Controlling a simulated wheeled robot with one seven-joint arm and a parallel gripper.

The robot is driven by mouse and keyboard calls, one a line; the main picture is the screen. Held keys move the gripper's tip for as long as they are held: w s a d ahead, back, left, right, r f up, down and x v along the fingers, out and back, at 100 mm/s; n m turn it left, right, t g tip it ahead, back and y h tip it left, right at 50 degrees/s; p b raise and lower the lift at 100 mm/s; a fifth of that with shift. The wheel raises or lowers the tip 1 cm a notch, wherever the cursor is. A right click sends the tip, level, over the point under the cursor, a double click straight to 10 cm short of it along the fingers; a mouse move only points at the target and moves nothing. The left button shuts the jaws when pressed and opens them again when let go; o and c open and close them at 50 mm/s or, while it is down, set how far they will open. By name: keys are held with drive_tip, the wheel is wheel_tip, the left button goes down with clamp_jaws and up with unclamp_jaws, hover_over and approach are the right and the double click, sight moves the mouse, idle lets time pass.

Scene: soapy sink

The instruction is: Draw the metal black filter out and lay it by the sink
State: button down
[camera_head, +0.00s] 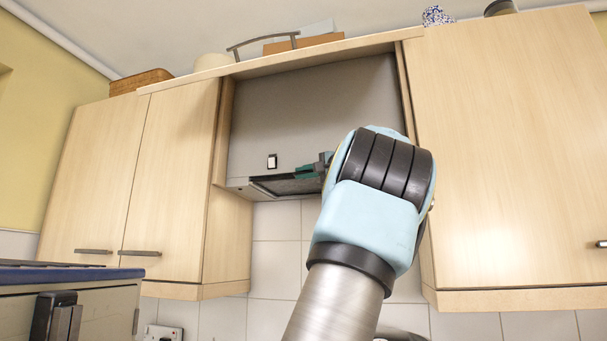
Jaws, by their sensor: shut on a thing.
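The metal black filter (275,187) is a dark panel in the underside of the grey extractor hood (302,112), between the wooden cupboards. Its left part shows, and its right part is hidden behind my arm. My gripper (303,173), with green fingers, is at the filter's visible right part, by the hood's lower front edge. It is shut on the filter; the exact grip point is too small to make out. The sink does not show in this view.
Wooden cupboards stand left (165,185) and right (515,150) of the hood. A blue-topped unit (75,275) is at lower left. White wall tiles (275,250) show below the hood. A basket (142,80) and other items sit on top of the cupboards.

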idle(0.8)
drive_tip(key=c, duration=1.4)
unclamp_jaws()
drive_tip(key=shift+c, duration=0.2)
clamp_jaws()
drive_tip(key=shift+s+b, duration=0.15)
drive_tip(key=shift+b, duration=0.15)
drive_tip(key=s+a+b, duration=0.1)
drive_tip(key=s+b, duration=0.7)
drive_tip(key=shift+s+a, duration=0.25)
drive_tip(key=shift+a, duration=0.15)
